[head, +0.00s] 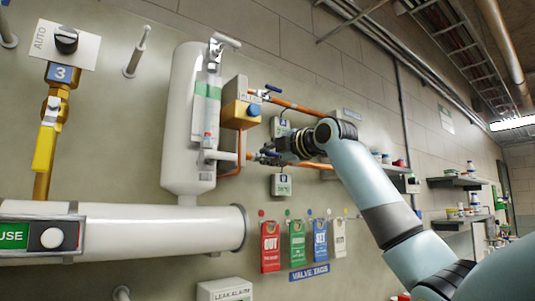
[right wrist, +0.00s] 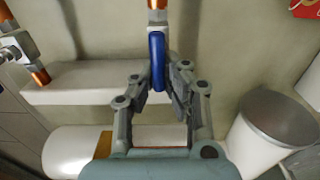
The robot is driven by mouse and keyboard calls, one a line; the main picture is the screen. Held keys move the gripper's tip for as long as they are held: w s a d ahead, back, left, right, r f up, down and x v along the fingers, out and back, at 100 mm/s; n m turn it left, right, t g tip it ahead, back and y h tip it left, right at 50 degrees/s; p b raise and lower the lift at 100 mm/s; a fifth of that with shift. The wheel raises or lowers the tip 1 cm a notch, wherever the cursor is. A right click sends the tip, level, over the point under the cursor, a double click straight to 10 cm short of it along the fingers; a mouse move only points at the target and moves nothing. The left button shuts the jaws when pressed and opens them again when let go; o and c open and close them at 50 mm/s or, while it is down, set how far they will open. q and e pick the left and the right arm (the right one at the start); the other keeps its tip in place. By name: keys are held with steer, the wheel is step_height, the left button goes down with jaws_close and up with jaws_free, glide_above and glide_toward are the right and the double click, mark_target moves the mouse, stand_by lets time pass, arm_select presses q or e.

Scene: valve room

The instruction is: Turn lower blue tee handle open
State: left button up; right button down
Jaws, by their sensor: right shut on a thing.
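The lower blue tee handle (right wrist: 157,62) stands upright in the right wrist view, below a metal fitting on a copper pipe. My right gripper (right wrist: 159,84) has its fingers on both sides of the handle and is shut on it. In the head view my right gripper (head: 270,153) is at the lower valve, right of the white vertical tank, and mostly hides the handle. Another blue handle (head: 273,88) shows on the upper copper line above it. My left gripper is out of view.
The white vertical tank (head: 180,130) and horizontal white pipe (head: 150,228) stand left of my gripper. Valve tags (head: 270,247) hang on the wall below. A yellow lever (head: 44,148) is at far left; shelves (head: 458,181) are at right.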

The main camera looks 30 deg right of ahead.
steer(key=shift+r, duration=0.25)
steer(key=c, duration=1.4)
jaws_free()
steer(key=shift+f, duration=0.2)
steer(key=shift+o, duration=0.2)
steer(key=shift+s, duration=0.1)
steer(key=s, duration=1.2)
steer(key=shift+d, duration=0.45)
